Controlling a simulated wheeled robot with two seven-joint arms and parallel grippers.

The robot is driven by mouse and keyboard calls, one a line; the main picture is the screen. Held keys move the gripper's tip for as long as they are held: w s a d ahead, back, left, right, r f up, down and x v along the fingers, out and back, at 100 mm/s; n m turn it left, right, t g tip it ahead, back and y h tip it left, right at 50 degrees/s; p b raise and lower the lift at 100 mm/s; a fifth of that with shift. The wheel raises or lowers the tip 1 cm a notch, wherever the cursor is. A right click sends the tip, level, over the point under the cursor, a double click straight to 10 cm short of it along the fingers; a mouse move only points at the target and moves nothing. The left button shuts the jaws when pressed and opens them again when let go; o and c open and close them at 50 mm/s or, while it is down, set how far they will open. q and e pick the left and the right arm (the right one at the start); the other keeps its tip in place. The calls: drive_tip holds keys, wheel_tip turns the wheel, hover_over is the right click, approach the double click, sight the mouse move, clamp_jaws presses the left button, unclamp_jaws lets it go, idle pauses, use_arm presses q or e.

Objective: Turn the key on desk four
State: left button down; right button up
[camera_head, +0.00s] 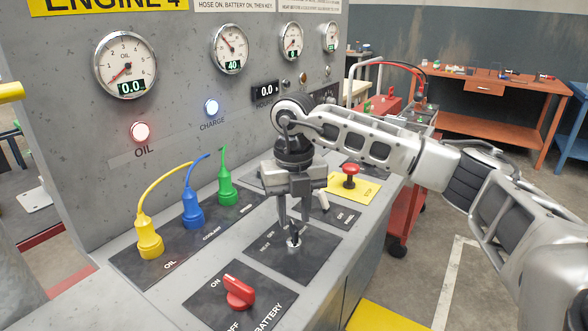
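The grey desk marked ENGINE 4 (75,130) fills the left and middle of the view. On its sloping top, a dark key plate (315,262) is marked HEAT and OFF. A small metal key switch (294,243) sits on this plate. My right gripper (293,232) points down over it, with its fingertips at the key, one on either side as far as I can see. The fingers partly hide the key, and I cannot tell whether they touch or grip it. My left gripper is not in view.
A red battery switch (239,292) is in front of the key plate. Yellow (149,238), blue (193,209) and green (227,187) plugs with cables stand to the left. A red push button (350,176) is behind right.

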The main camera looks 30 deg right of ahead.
sight(294, 225)
wheel_tip(294, 225, up, 13)
drive_tip(key=shift+f+p, duration=0.2)
drive_tip(key=shift+p, duration=0.1)
idle(0.4)
